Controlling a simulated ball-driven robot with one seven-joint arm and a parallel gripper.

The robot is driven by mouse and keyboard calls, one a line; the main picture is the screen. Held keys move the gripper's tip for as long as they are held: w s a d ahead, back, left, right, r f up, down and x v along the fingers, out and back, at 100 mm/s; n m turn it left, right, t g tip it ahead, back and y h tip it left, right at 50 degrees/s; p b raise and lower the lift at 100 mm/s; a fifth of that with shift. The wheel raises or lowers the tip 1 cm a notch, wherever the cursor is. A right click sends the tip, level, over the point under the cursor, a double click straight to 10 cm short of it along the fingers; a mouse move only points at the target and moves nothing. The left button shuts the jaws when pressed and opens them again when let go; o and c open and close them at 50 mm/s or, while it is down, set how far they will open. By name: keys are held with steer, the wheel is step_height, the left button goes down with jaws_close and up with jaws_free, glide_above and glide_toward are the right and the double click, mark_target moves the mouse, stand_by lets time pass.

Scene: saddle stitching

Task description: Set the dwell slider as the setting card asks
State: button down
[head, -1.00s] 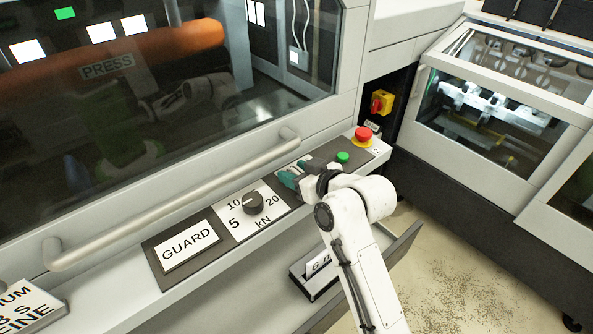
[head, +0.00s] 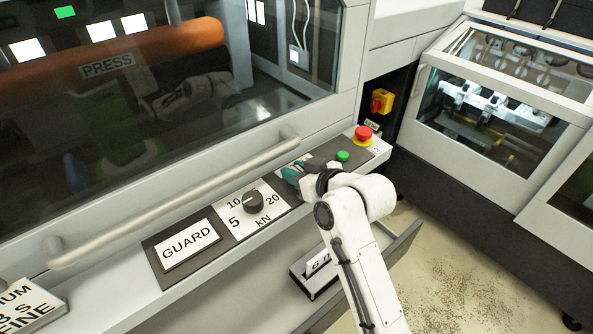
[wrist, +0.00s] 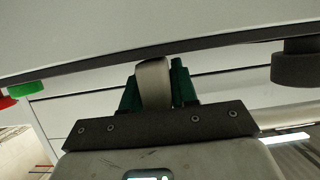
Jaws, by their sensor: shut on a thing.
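My gripper (head: 291,174) is at the control panel (head: 161,282), between the kN dial and the green button. In the wrist view its green fingers are shut on a pale grey tab, which I take as the dwell slider's knob (wrist: 153,84). The knob meets the dark panel edge. A white card with black letters (head: 25,308), partly cut off, lies at the lower left. I cannot tell whether it is the setting card.
The kN dial (head: 252,200) and GUARD plate (head: 187,246) are left of my gripper. The green button (head: 343,156) and red stop button (head: 363,134) are to its right. A handrail (head: 180,208) runs behind the panel. A small card holder (head: 316,272) stands below.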

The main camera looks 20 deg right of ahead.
steer(key=d, duration=0.2)
steer(key=w+d, duration=0.1)
steer(key=d, duration=0.1)
steer(key=w+d+b, duration=0.1)
steer(key=d, duration=0.1)
steer(key=c, duration=1)
jaws_free()
steer(key=shift+d, duration=0.2)
steer(key=shift+o, duration=0.2)
steer(key=shift+s, duration=0.1)
steer(key=b+v, duration=0.1)
steer(key=v, duration=0.9)
steer(key=shift+s, duration=0.25)
steer(key=shift+r, duration=0.15)
